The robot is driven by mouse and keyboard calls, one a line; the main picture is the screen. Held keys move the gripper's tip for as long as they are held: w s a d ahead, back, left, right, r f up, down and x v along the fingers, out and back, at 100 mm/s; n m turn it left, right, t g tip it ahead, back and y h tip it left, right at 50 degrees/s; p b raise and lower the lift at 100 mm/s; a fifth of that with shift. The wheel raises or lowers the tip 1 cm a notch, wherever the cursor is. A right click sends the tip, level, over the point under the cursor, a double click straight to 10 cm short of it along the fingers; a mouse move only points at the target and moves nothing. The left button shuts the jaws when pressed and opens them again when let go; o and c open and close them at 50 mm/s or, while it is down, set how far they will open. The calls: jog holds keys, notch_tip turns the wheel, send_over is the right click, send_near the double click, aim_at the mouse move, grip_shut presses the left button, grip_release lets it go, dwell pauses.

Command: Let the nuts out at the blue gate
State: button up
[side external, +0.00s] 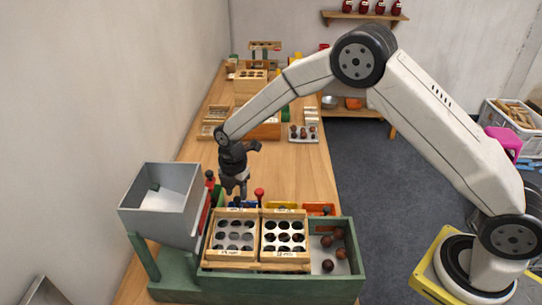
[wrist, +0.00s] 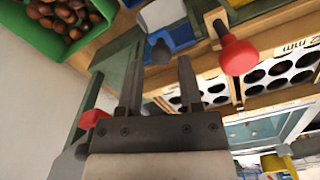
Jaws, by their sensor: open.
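My gripper (side external: 233,188) is open and empty, pointing down behind the two sorting trays and right of the grey hopper. In the wrist view its two fingers (wrist: 160,85) are apart, with a grey round knob (wrist: 161,52) just beyond the gap between them; I cannot tell whether they touch it. A blue part (wrist: 182,36) shows behind that knob, and blue also shows below the gripper in the side view (side external: 241,205). Whether this blue is the gate or a bin is unclear. A red knob (wrist: 238,55) stands right of the fingers, also in the side view (side external: 259,194).
The grey hopper (side external: 160,206) stands left on a green frame. Holed wooden trays (side external: 218,257) lie beside a green-walled compartment (side external: 353,249) with several chestnuts. A green bin (wrist: 40,38) of chestnuts is upper left in the wrist view. A red lever (wrist: 93,118) is near the left finger.

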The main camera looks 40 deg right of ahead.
aim_at(237, 198)
notch_tip(237, 198, up, 7)
jog(key=shift+f, duration=0.2)
dwell(0.5)
jog(key=shift+s+d+r+m, duration=0.15)
jog(key=shift+s+d+m, duration=0.15)
jog(key=shift+m, duration=0.1)
jog(key=s+d+r+m+t, duration=0.1)
jog(key=s+d+m, duration=0.4)
jog(key=s+m, duration=0.6)
jog(key=s+d+r+m+t, duration=0.1)
jog(key=s+d+m, duration=0.5)
jog(key=s+m, duration=0.4)
jog(key=shift+s+d+r+m+t, duration=0.2)
jog(key=shift+s+r+m+t, duration=0.15)
jog(key=shift+s, duration=0.5)
